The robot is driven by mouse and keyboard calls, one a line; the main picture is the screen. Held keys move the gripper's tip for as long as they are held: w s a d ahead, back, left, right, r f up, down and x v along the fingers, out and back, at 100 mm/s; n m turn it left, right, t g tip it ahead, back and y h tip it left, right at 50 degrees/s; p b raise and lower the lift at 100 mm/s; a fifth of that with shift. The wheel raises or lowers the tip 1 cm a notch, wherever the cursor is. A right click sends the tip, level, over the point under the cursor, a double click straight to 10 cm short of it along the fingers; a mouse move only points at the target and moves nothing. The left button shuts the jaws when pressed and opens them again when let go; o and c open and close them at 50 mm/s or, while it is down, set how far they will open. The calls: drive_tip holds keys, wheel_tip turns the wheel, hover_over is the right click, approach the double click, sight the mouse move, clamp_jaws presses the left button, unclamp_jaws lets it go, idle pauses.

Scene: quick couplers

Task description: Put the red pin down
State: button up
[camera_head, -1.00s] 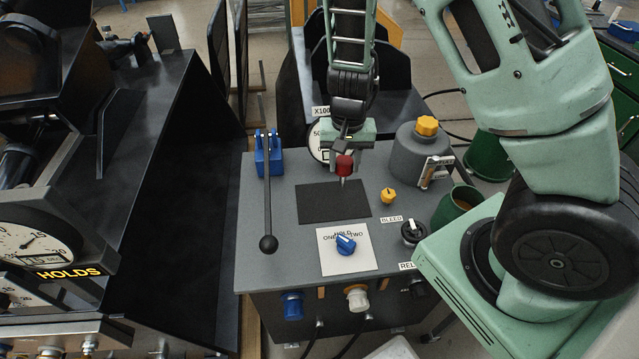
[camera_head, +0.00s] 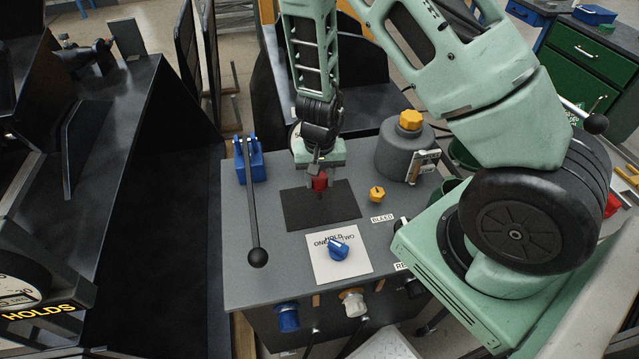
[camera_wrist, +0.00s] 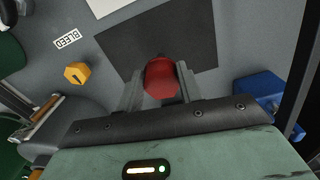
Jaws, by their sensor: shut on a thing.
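The red pin (camera_head: 320,182) has a rounded red head and hangs upright below my gripper (camera_head: 319,178). In the wrist view the red pin (camera_wrist: 161,78) sits between the two fingers of my gripper (camera_wrist: 158,90), which is shut on it. The pin is over the dark rectangular mat (camera_head: 295,213) on the grey bench top. The mat also shows in the wrist view (camera_wrist: 125,52). The pin's lower end looks close to the mat, but I cannot tell whether it touches.
A black lever (camera_head: 252,205) on a blue bracket (camera_head: 249,165) stands to the left. A yellow knob (camera_head: 377,194) and a grey canister (camera_head: 395,155) are to the right. A blue knob (camera_head: 338,249) sits on a white plate in front. The rest of the mat is clear.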

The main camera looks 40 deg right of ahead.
drive_tip(key=shift+f, duration=0.8)
drive_tip(key=shift+f, duration=0.2)
drive_tip(key=o, duration=1.1)
drive_tip(key=shift+r, duration=0.1)
